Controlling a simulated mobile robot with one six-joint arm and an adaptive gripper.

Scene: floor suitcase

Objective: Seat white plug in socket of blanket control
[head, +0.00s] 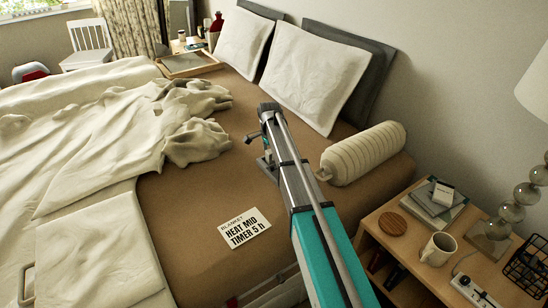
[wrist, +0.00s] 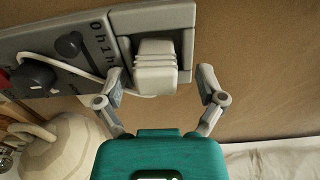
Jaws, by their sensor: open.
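The white plug (wrist: 156,66) is a ribbed block at the socket (wrist: 124,32) of the grey blanket control (wrist: 15,46) in the wrist view. How deep it sits in the socket I cannot tell. A thin pale cord runs from it to the left across the control. My gripper (wrist: 160,80) is open, with one finger on each side of the plug and gaps between. In the head view my gripper (head: 256,138) is over the brown bed, and my arm hides the plug and most of the control.
A ribbed bolster (head: 362,152) lies to the right of my arm, and white pillows (head: 312,80) stand behind. A label card (head: 243,228) lies on the bed. A nightstand (head: 395,222) holds a mug (head: 437,249).

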